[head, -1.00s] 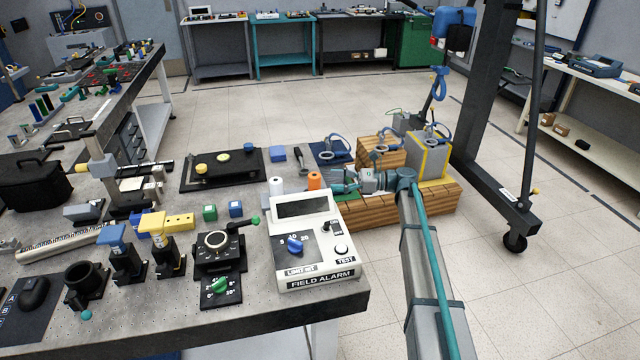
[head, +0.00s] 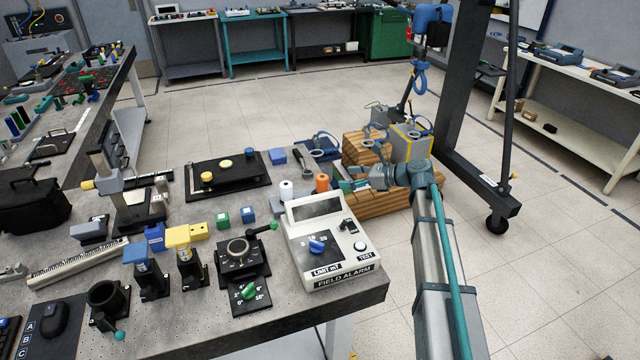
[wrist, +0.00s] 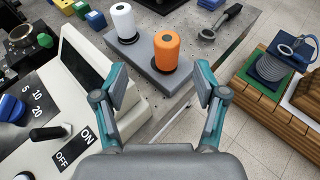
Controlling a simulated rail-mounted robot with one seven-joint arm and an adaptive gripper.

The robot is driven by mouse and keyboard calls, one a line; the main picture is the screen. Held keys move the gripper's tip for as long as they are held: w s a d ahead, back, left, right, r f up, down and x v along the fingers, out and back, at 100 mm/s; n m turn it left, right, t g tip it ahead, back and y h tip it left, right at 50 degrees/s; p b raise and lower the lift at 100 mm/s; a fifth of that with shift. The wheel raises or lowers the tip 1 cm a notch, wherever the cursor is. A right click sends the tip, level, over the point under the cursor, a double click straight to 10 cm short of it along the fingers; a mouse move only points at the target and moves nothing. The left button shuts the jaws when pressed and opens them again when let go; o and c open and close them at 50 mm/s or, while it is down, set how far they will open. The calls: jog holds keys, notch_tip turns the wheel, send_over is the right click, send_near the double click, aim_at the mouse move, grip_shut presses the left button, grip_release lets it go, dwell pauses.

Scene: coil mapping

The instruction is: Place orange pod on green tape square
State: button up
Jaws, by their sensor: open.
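The orange pod (head: 322,183) stands upright near the bench's right edge, behind the field alarm box. In the wrist view the orange pod (wrist: 166,52) is on a grey block (wrist: 138,48) beside a white pod (wrist: 124,22). My gripper (head: 345,186) is just right of the orange pod in the head view. In the wrist view my gripper (wrist: 160,86) is open and empty, with the orange pod beyond its fingertips. A green patch (wrist: 258,72) shows on the wooden blocks, partly under a blue coil piece; I cannot tell whether it is the tape square.
The field alarm box (head: 328,240) stands close to my gripper and left of it in the wrist view. A dark-handled tool (wrist: 222,20) lies beyond the orange pod. Wooden blocks (head: 380,205) with coil pieces stand right of the bench.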

aim_at(322, 176)
jog(key=p+x, duration=0.1)
jog(key=x, duration=0.4)
jog(key=shift+w, duration=0.25)
jog(key=x, duration=0.2)
jog(key=p+x, duration=0.1)
jog(key=x, duration=0.1)
jog(key=shift+w+a+f+p, duration=0.2)
jog(key=shift+w+f+p, duration=0.1)
jog(key=shift+w, duration=0.15)
jog(key=shift+a+f, duration=0.15)
jog(key=shift+a, duration=0.1)
grip_shut()
jog(key=shift+r, duration=0.2)
